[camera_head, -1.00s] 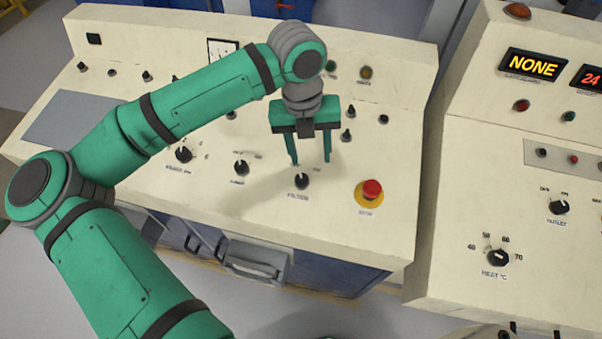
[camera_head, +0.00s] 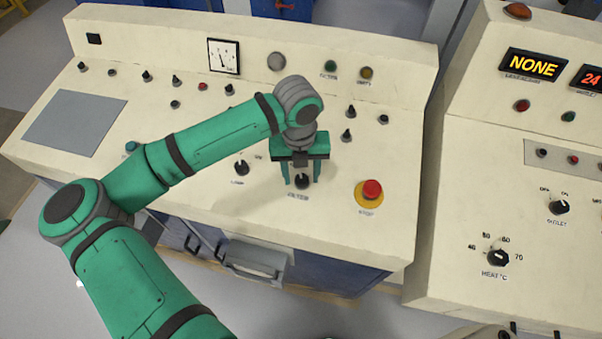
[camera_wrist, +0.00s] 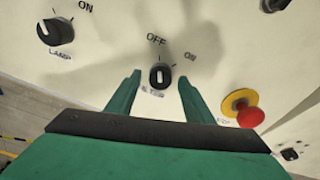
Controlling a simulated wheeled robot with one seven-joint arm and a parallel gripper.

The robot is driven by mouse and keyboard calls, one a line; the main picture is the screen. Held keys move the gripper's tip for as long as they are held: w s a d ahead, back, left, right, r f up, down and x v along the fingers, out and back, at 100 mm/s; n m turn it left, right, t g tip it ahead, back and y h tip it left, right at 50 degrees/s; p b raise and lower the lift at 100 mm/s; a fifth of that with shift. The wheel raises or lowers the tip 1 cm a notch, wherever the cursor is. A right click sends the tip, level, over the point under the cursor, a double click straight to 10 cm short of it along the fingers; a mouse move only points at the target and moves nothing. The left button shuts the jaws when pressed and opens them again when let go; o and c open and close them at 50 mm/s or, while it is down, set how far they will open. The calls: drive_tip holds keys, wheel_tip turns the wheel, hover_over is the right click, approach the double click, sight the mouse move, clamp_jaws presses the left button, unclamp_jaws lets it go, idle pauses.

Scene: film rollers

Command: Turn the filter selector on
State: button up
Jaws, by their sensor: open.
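The filter selector (camera_head: 302,181) is a small black rotary knob near the front edge of the cream panel, with a label below it. In the wrist view the filter selector (camera_wrist: 160,75) has OFF printed above it and ON to its upper right. Its white mark points up towards OFF. My gripper (camera_head: 302,180) points down at the knob, and its green fingers stand on either side of it. In the wrist view my gripper (camera_wrist: 158,82) is open, with a visible gap between each finger and the knob.
The lamp knob (camera_head: 241,168) is to the left. A red stop button (camera_head: 372,189) on a yellow base stands to the right. Small toggles and lamps lie behind. A second console (camera_head: 480,190) with a heat dial (camera_head: 498,257) is further right.

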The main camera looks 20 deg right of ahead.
drive_tip(key=shift+f, duration=0.1)
drive_tip(key=c, duration=1.1)
drive_tip(key=shift+o, duration=0.2)
drive_tip(key=shift+m, duration=0.4)
drive_tip(key=m, duration=0.5)
drive_tip(key=shift+m+t+y, duration=0.3)
drive_tip(key=shift+m, duration=0.1)
drive_tip(key=m, duration=0.5)
drive_tip(key=shift+m, duration=0.3)
drive_tip(key=o, duration=1.1)
drive_tip(key=shift+c, duration=0.2)
